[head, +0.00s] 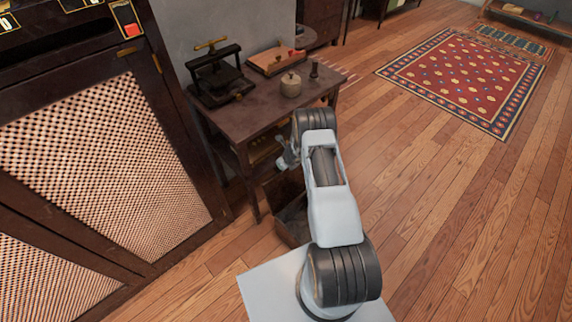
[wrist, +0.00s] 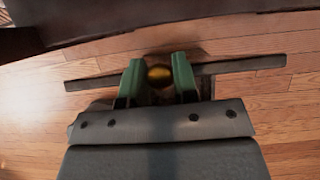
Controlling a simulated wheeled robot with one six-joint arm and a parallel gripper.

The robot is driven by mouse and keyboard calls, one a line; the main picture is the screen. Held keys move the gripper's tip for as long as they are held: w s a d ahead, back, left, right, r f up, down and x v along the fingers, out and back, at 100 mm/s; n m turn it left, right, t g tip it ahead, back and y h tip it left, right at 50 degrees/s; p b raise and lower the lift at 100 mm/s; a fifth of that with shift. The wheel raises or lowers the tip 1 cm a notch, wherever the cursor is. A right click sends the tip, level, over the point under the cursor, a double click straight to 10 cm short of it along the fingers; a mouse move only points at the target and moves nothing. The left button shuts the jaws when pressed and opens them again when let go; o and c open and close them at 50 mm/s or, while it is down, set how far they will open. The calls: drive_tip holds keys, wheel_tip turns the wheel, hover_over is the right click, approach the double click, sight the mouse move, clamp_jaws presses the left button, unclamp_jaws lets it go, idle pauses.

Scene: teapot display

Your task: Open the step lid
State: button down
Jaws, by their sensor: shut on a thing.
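My gripper shows in the wrist view (wrist: 158,80), with its two green fingers closed on a round brass knob (wrist: 159,72). A thin dark strip (wrist: 255,65) runs across behind the fingers at the knob; I cannot tell surely whether it is the step lid's edge. In the head view my gripper (head: 284,160) is small, in front of the side table and partly behind my arm. Below it a dark wooden box (head: 290,232) stands on the floor, partly hidden by my arm. The knob cannot be made out in the head view.
The side table (head: 240,112) bears a black press (head: 217,75), a wooden box with a red spot (head: 276,60), a round pot (head: 291,85) and a small dark piece (head: 314,69). A lattice-door cabinet (head: 105,155) stands left. Floor to the right is clear up to a red rug (head: 465,75).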

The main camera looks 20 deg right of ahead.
drive_tip(key=shift+a, duration=0.2)
drive_tip(key=c, duration=0.9)
unclamp_jaws()
drive_tip(key=shift+d, duration=0.1)
drive_tip(key=p+v, duration=0.2)
drive_tip(key=v, duration=1.1)
drive_tip(key=shift+s+r, duration=0.1)
drive_tip(key=shift+r, duration=0.25)
